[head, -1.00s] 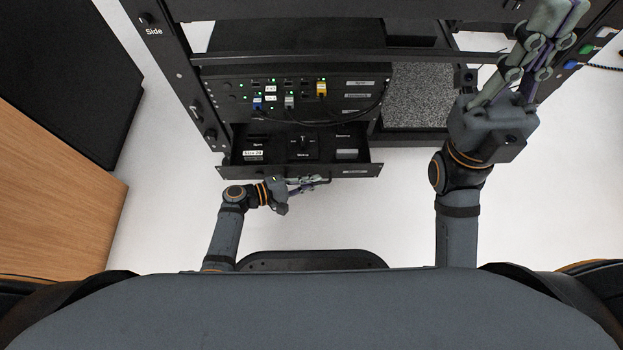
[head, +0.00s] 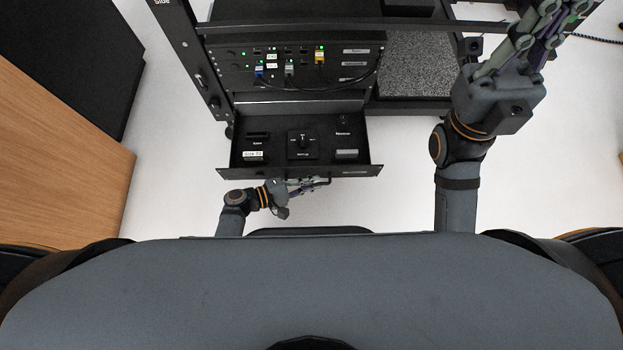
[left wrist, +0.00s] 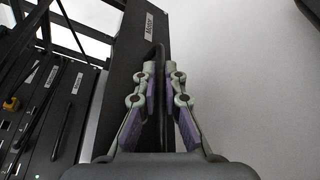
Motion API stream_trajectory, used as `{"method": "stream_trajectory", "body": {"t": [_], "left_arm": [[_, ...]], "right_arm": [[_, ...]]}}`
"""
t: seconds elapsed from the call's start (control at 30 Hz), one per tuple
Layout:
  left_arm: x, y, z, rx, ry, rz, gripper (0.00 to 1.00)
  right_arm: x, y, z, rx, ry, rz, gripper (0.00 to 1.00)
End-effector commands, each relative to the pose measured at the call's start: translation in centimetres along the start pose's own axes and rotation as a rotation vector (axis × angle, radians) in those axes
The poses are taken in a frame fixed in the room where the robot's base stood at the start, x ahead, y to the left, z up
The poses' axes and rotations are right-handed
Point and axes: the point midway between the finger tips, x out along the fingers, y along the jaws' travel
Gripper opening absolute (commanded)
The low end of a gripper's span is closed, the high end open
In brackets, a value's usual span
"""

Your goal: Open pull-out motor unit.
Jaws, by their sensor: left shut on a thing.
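The pull-out motor unit (head: 268,155) is a black drawer in the lower part of the rack. It stands well out from the rack, and its labelled top with a central switch shows. My left gripper (head: 318,183) is at the drawer's front, shut on its black bar handle (left wrist: 160,75). In the left wrist view the handle runs between the purple finger pads of the left gripper (left wrist: 161,95), beside the front panel marked "Motor" (left wrist: 138,50). My right gripper (head: 545,30) is raised at the upper right, away from the drawer; its fingertips are partly cut off by the frame edge.
Above the drawer is a panel (head: 335,75) with lights and blue, grey and yellow plugs on black cables. A speckled grey surface (head: 415,65) lies to its right. A wooden cabinet (head: 60,165) stands at the left. White floor is clear around the drawer.

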Motion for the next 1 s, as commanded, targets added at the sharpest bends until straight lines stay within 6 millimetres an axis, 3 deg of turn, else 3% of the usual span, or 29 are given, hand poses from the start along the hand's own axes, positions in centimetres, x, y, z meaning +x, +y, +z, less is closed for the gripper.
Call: {"method": "stream_trajectory", "body": {"t": [0.17, 0.2, 0.23, 0.57, 0.67, 1.0], "left_arm": [[0.0, 0.0, -0.1, 0.0, 0.001, -0.001, 0.0], [0.0, 0.0, -0.1, 0.0, 0.001, -0.001, 0.14], [0.0, 0.0, -0.1, 0.0, 0.001, -0.001, 0.18], [-0.2, 0.0, -0.1, 0.0, 0.001, -0.001, 0.19], [-1.4, -0.1, -0.1, 0.002, 0.001, -0.002, 0.19], [-9.4, -0.1, -0.1, 0.001, 0.002, -0.006, 0.19]], "right_arm": [[0.0, 0.0, 0.0, 0.0, -0.001, -0.001, 0.0], [0.0, 0.0, 0.0, 0.0, -0.001, -0.001, 0.0], [0.0, 0.0, 0.0, 0.0, -0.001, -0.001, 0.0], [-0.1, 0.0, 0.1, -0.001, -0.004, -0.001, 0.0], [-0.1, 0.0, 0.1, -0.001, -0.004, -0.001, 0.0], [0.0, 0.0, 0.0, -0.001, -0.002, -0.001, 0.0]]}}
